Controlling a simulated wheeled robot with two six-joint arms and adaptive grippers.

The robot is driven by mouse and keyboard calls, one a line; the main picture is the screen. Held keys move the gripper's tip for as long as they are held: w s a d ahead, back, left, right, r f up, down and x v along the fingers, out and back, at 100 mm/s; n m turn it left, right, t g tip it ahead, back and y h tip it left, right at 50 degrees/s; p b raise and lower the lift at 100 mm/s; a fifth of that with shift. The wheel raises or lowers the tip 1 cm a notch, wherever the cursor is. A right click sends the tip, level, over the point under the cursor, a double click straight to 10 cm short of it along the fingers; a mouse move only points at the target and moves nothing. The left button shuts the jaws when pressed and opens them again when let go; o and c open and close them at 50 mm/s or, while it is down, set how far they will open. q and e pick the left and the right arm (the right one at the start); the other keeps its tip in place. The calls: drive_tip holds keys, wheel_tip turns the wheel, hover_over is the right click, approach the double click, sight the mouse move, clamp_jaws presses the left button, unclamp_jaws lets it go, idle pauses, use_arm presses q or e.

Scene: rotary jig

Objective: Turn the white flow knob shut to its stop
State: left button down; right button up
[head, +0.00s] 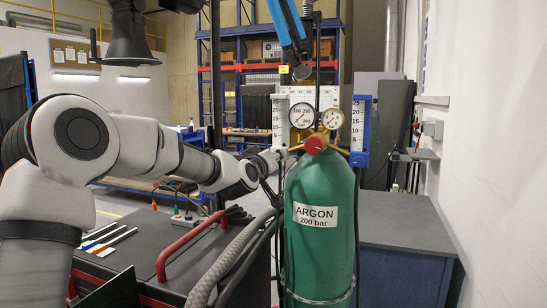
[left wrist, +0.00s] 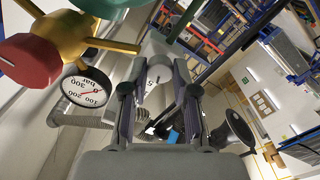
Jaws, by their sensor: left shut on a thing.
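The green argon cylinder (head: 318,225) stands upright with a red knob (head: 316,144), two round gauges (head: 302,115) and two upright scales on top. My left gripper (head: 274,157) is at the foot of the left scale (head: 281,122). In the left wrist view the left gripper's fingers (left wrist: 158,92) stand on both sides of a white rounded part, which I take as the white flow knob (left wrist: 156,97), shut on it. A figure 5 shows just beyond it. In the head view the knob is mostly hidden by the gripper. My right gripper is not in view.
The red knob (left wrist: 29,60) and a gauge (left wrist: 87,86) lie close beside the left fingers in the wrist view. A grey hose (head: 232,258) and a red handle (head: 188,243) lie left of the cylinder. A dark-topped cabinet (head: 405,222) stands behind right.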

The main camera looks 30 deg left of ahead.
use_arm(q)
drive_tip(key=shift+f+m+p, duration=0.2)
drive_tip(key=shift+m+p, duration=0.15)
drive_tip(key=shift+m, duration=1.35)
drive_tip(key=c, duration=0.9)
unclamp_jaws()
drive_tip(key=shift+r, duration=0.1)
drive_tip(key=v, duration=0.7)
drive_tip(key=shift+s, duration=0.2)
